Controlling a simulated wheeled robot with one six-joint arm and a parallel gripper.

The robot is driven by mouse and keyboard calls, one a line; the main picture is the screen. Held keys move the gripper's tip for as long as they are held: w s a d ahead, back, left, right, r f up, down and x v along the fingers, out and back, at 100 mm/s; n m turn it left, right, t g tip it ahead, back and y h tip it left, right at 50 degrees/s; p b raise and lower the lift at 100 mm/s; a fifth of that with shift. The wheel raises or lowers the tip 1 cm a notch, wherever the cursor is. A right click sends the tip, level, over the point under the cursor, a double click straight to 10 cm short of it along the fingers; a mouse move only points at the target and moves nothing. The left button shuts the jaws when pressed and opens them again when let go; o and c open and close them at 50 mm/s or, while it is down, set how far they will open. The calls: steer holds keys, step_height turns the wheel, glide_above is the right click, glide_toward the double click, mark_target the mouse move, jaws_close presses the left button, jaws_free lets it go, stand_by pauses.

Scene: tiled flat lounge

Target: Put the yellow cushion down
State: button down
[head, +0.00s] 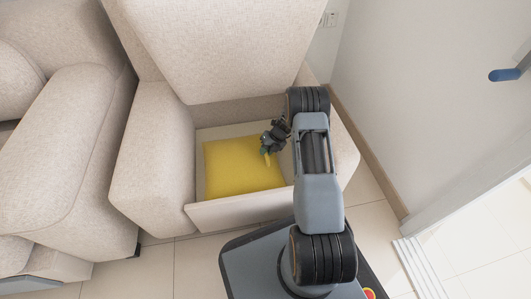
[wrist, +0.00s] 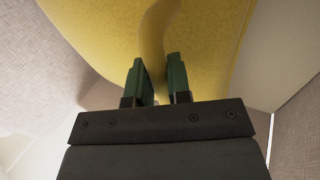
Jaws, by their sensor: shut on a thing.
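The yellow cushion (head: 242,168) is a flat square in the seat area of a beige armchair (head: 152,150). My gripper (head: 267,150) is at its upper right part in the head view. In the wrist view the cushion (wrist: 205,40) fills the upper middle, and a fold of it runs between the two green fingers of my gripper (wrist: 161,80). The gripper is shut on this pinched fold. I cannot tell whether the cushion's underside rests on the seat. The arm hides part of the chair's right side.
A beige sofa (head: 62,150) stands close on the left. A white wall (head: 400,90) with a wooden skirting is on the right, with a blue door handle (head: 505,74). Tiled floor (head: 150,270) shows in front of the armchair.

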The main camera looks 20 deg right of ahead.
steer(key=c, duration=1.1)
jaws_free()
steer(key=shift+o, duration=0.2)
steer(key=p+v, duration=0.5)
steer(key=v, duration=0.7)
steer(key=s+a+r+n+h, duration=0.15)
steer(key=a+r+n, duration=0.35)
steer(key=r+n, duration=0.5)
steer(key=s+a+r+n+h, duration=0.1)
steer(key=s+a+r+n, duration=0.2)
steer(key=s+r+n, duration=0.2)
steer(key=s+a+r+n+t+h, duration=0.1)
steer(key=s+a+r+n, duration=0.2)
steer(key=s+n, duration=0.6)
steer(key=s+a+r+n+h, duration=0.2)
steer(key=s+r+n, duration=0.5)
steer(key=n, duration=0.7)
steer(key=shift+s+a+r, duration=0.4)
steer(key=shift+s+a, duration=0.1)
steer(key=shift+a, duration=0.3)
